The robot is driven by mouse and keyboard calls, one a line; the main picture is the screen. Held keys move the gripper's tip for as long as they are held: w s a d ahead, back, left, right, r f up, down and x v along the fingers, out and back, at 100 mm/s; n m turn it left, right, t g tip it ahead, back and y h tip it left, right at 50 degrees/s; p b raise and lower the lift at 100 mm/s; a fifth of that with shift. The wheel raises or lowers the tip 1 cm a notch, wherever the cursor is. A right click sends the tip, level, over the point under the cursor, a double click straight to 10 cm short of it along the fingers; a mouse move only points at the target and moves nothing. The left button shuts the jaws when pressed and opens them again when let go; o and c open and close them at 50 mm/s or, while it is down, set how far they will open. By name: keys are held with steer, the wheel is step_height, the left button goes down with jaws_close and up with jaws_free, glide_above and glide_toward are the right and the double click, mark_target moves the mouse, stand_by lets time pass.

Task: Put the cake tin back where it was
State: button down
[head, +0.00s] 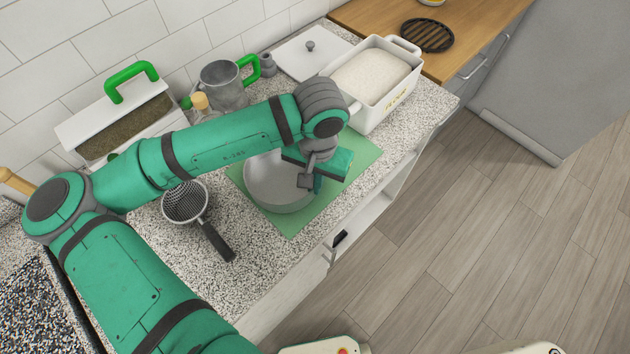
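The cake tin (268,188), a round light-grey metal pan, is on the green mat (352,150) on the speckled counter. My arm crosses above it and hides its far edge. My gripper (311,186) points down at the right side of the tin, over or at its rim. The fingertips are small and partly covered by the gripper body, so I cannot tell whether they are open or closed on the rim.
A strainer (185,203) with a black handle lies left of the mat. A white flour container (372,80), a metal cup (224,88) with a green handle and a white box (125,118) stand behind. The counter's front edge is close to the mat.

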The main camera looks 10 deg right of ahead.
steer(key=shift+f, duration=0.1)
steer(key=c, duration=2)
jaws_free()
step_height(320, 180, up, 12)
steer(key=shift+s+d+r, duration=0.15)
